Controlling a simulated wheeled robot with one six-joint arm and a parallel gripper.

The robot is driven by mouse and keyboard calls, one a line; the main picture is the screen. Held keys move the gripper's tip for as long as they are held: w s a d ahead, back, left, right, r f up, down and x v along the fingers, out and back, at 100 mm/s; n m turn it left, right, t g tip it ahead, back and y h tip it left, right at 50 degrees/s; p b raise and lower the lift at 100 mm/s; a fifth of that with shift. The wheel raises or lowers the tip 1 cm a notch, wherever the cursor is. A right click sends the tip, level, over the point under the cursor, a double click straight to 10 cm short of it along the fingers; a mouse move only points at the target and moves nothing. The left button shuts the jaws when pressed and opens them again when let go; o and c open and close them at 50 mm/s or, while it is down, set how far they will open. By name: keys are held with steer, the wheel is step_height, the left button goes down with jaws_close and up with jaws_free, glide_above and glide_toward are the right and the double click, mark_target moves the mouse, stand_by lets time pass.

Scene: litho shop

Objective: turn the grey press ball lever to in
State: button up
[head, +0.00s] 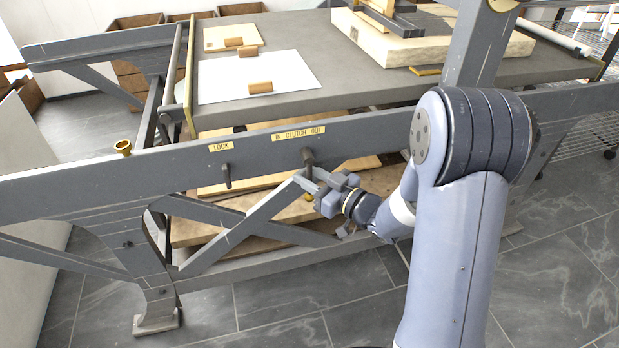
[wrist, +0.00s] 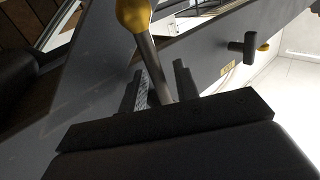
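The ball lever is on the grey press beam (head: 110,180) under the "IN CLUTCH OUT" label (head: 298,133). Its pivot (head: 308,157) shows in the head view, and the lever hangs roughly straight down from it. A brass ball (head: 309,197) shows low beside my gripper (head: 311,185), which partly hides the lever. In the wrist view the yellow ball (wrist: 133,14) and metal rod (wrist: 150,58) are close up. The rod passes between the two fingers of my gripper (wrist: 159,85). The fingers stand apart around it, with a narrow gap seen on both sides.
A dark lock handle (head: 227,175) hangs under the "LOCK" label (head: 220,147), left of the lever; it also shows in the wrist view (wrist: 245,45). A diagonal brace (head: 240,228) and wooden boards (head: 208,230) lie below and behind. The press bed (head: 350,70) is above.

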jaws_close()
stand_by(0.3)
stand_by(0.3)
